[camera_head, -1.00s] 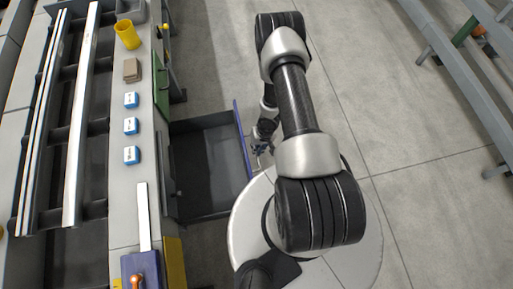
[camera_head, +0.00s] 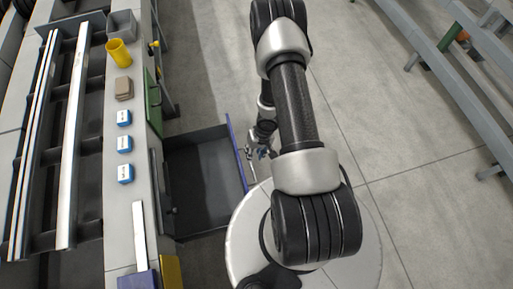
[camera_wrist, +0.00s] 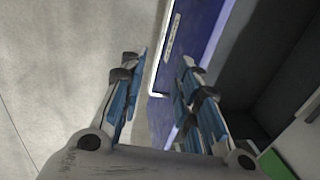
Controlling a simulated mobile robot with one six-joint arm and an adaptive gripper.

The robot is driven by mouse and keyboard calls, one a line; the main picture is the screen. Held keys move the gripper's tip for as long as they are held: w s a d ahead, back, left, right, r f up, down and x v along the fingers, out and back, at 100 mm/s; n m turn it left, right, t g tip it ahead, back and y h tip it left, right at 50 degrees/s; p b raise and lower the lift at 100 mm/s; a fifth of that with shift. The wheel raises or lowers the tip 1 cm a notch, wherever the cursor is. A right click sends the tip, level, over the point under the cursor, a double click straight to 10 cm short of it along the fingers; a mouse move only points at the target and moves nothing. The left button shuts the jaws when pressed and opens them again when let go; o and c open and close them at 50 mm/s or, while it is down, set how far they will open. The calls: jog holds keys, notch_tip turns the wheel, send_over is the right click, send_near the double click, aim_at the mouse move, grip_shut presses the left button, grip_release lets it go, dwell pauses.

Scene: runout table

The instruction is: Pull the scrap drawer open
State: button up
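The scrap drawer (camera_head: 205,178) stands pulled out from the right side of the runout table, its dark inside empty. Its blue-purple front panel (camera_head: 236,150) faces my arm. In the wrist view the front panel (camera_wrist: 203,28) runs up the middle right, with a pale handle bar (camera_wrist: 166,50) along it. My gripper (camera_head: 257,153) is just outside the drawer front, partly hidden by my arm. In the wrist view my gripper (camera_wrist: 160,78) has its two blue-padded fingers apart, with the lower end of the handle seen between them. I cannot tell whether either finger touches it.
A green panel (camera_head: 153,103) is beyond the drawer. Clear floor (camera_head: 375,120) lies right of my arm; grey rails (camera_head: 470,110) stand farther right.

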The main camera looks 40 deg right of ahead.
jog(key=r, duration=0.4)
jog(key=shift+s+d+r, duration=0.15)
jog(key=shift+d+r, duration=0.25)
jog(key=w+d+r+n+t+h, duration=0.1)
jog(key=w+d+r+h, duration=0.2)
jog(key=r, duration=0.5)
jog(key=w+d+r+t+h, duration=0.1)
jog(key=w+d+r, duration=0.1)
jog(key=w+r, duration=0.45)
notch_tip(320, 180, up, 15)
jog(key=s+h, duration=0.2)
jog(key=s+a+r+t, duration=0.1)
jog(key=s+a+r, duration=0.25)
jog(key=r, duration=0.25)
jog(key=s+a+r, duration=0.3)
jog(key=s+r, duration=0.1)
jog(key=r, duration=0.2)
jog(key=s+a+r+n+y, duration=0.3)
jog(key=s+a+r+y, duration=0.1)
jog(key=s+a, duration=0.7)
jog(key=shift+s+a+r+t, duration=0.25)
jog(key=shift+s+r+t, duration=0.15)
jog(key=shift+s, duration=0.2)
